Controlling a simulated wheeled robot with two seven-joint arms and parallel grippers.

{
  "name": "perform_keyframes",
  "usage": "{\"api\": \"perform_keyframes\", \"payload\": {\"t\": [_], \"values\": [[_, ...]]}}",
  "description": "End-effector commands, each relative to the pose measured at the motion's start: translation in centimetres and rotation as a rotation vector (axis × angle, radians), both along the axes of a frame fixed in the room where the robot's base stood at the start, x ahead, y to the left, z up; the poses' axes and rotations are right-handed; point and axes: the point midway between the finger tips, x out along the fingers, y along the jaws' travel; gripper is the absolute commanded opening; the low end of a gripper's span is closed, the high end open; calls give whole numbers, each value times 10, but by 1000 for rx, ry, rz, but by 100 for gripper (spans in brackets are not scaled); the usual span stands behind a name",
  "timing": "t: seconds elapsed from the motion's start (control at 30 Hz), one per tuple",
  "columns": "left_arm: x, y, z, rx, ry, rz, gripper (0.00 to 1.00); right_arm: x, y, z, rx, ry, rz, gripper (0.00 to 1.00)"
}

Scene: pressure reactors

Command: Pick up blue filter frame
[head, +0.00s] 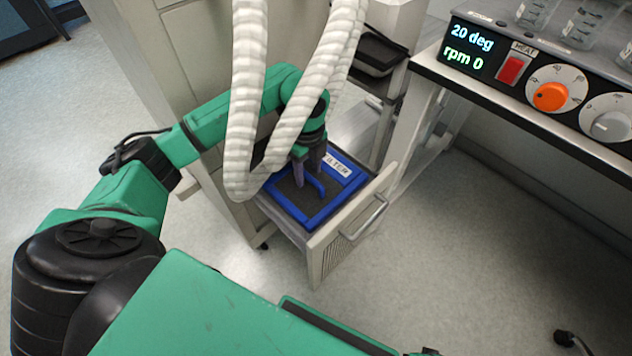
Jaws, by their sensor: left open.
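The blue filter frame (342,198) lies in a pulled-out drawer (327,248) low in the middle of the head view. It has a dark filter mesh, a white label and a blue handle. My left gripper (308,180) is open and points down over the frame, its fingers close to the handle. I cannot tell whether the fingers touch the handle. White ribbed hoses hide part of my left arm and the drawer's left side. My right gripper is not in view.
Two white ribbed hoses (248,90) hang in front of the cabinet (190,60). A bench with a heater-stirrer panel (540,75) and glassware stands at the right. A dark tray (378,54) sits behind the drawer.

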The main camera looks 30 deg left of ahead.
Motion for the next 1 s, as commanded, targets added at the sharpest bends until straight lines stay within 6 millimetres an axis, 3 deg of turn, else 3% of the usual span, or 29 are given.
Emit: {"api": "perform_keyframes", "payload": {"t": [0.1, 0.33, 0.37, 0.5, 0.83, 1.0], "values": [[0, 0, -22, -1, 1, -1, 55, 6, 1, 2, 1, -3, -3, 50], [0, 0, -26, 0, -1, -2, 55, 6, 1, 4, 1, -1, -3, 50], [0, 0, -26, 0, -1, -2, 51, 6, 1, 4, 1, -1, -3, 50], [0, 0, -26, 0, -1, -2, 0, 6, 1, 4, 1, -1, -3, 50], [1, 0, -24, -2, -3, -2, 0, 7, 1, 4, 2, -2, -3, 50], [1, 0, 6, -1, -7, -2, 0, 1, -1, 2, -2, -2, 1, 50]]}}
